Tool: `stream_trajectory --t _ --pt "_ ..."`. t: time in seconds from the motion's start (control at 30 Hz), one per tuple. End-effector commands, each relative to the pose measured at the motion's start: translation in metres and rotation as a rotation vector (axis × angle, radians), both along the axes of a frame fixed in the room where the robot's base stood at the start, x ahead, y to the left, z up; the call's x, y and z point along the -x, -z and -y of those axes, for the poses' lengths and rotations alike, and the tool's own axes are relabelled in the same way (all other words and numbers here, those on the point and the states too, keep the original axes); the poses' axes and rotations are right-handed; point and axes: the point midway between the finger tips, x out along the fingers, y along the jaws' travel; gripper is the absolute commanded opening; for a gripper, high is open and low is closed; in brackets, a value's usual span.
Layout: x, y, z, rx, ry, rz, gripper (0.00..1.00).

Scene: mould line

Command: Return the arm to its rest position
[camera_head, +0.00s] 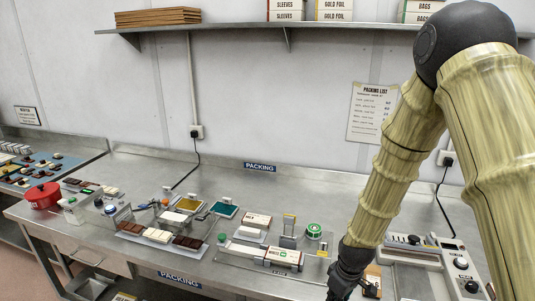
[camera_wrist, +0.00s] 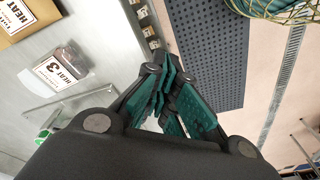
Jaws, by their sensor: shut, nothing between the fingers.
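My arm (camera_head: 405,130), with pale yellow-green ribbed links and a black elbow joint, reaches down from the upper right in the head view. My dark gripper (camera_head: 346,276) is at its lower end, low in the picture, in front of the steel packing bench (camera_head: 330,182). In the wrist view, my gripper's teal-padded fingers (camera_wrist: 172,85) are closed together with nothing between them. The fingertips point toward the bench edge and the floor beyond it. Part of the gripper is cut off at the bottom of the head view.
The bench holds chocolate bars (camera_head: 158,235), boxes (camera_head: 270,253), a green tape roll (camera_head: 314,230) and a sealer-like machine (camera_head: 465,265) on the right. A red pot (camera_head: 42,196) stands at left. A shelf (camera_head: 290,28) spans the wall. Dark perforated matting (camera_wrist: 205,50) covers some floor.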

Motion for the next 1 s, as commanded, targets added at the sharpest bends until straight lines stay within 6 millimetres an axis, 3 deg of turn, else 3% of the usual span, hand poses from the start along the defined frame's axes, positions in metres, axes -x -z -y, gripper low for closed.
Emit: stream_trajectory --t 0.27,0.4,0.6,0.8,1.0 --pt "0.059 0.092 0.009 0.015 0.141 -0.039 0.00" --pt "0.107 0.147 0.014 0.025 0.243 -0.058 0.00" --pt "0.179 0.212 0.021 0.036 0.392 -0.081 0.00" --pt "0.253 0.260 0.025 0.042 0.533 -0.104 0.00" --pt "0.306 0.285 0.027 0.042 0.642 -0.116 0.00"
